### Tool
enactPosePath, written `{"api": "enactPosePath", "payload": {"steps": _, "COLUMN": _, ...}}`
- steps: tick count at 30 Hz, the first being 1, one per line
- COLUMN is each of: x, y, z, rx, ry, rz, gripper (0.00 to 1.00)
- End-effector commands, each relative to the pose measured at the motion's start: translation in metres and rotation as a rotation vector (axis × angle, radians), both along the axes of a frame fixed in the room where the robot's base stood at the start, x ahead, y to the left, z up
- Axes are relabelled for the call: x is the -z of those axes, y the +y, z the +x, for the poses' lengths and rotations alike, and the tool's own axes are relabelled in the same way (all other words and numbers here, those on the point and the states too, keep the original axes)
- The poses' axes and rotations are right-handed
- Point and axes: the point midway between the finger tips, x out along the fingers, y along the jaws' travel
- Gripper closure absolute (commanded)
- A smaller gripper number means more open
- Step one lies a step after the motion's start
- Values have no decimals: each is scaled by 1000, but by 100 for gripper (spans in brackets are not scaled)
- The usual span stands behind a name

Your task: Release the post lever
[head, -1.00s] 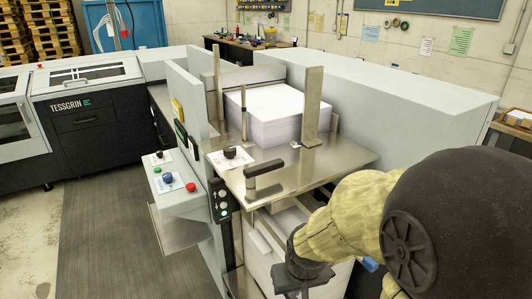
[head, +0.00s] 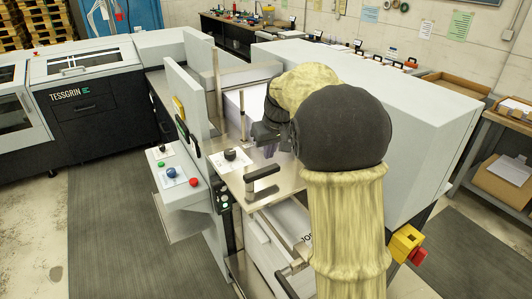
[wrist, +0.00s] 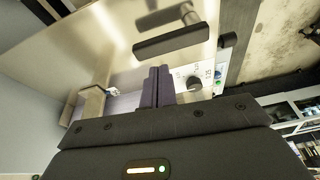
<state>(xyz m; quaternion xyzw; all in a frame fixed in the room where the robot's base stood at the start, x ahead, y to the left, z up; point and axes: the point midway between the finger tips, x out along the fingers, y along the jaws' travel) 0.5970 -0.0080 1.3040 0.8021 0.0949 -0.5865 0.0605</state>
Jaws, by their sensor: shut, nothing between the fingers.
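A black-handled lever (head: 262,172) stands on the steel table top near its front edge; it also shows upper middle in the wrist view (wrist: 172,40). A small bright metal fitting (wrist: 113,91) lies by the foot of an upright steel post (wrist: 88,103), left of my fingers. I cannot tell which of these is the post lever. My gripper (wrist: 158,84) is shut and empty, its dark fingers side by side over the table.
A black dial knob (head: 230,154) on a white plate sits left of my gripper. A control panel with coloured buttons (head: 172,178) juts out at left. A long grey housing (head: 400,90) bounds the right.

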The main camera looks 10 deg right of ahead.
Motion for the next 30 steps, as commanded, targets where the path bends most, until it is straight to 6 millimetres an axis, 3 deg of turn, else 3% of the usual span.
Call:
{"api": "enactPosePath", "payload": {"steps": 4, "x": -29, "y": 4, "z": 29, "rx": -61, "ry": -22, "rz": -5, "gripper": 100}}
{"api": "enactPosePath", "payload": {"steps": 11, "x": -39, "y": 7, "z": 39, "rx": -92, "ry": -29, "rz": -7, "gripper": 100}}
{"api": "enactPosePath", "payload": {"steps": 22, "x": -33, "y": 7, "z": 40, "rx": -90, "ry": -27, "rz": -6, "gripper": 100}}
{"api": "enactPosePath", "payload": {"steps": 30, "x": 2, "y": 10, "z": 52, "rx": -88, "ry": -24, "rz": -6, "gripper": 100}}
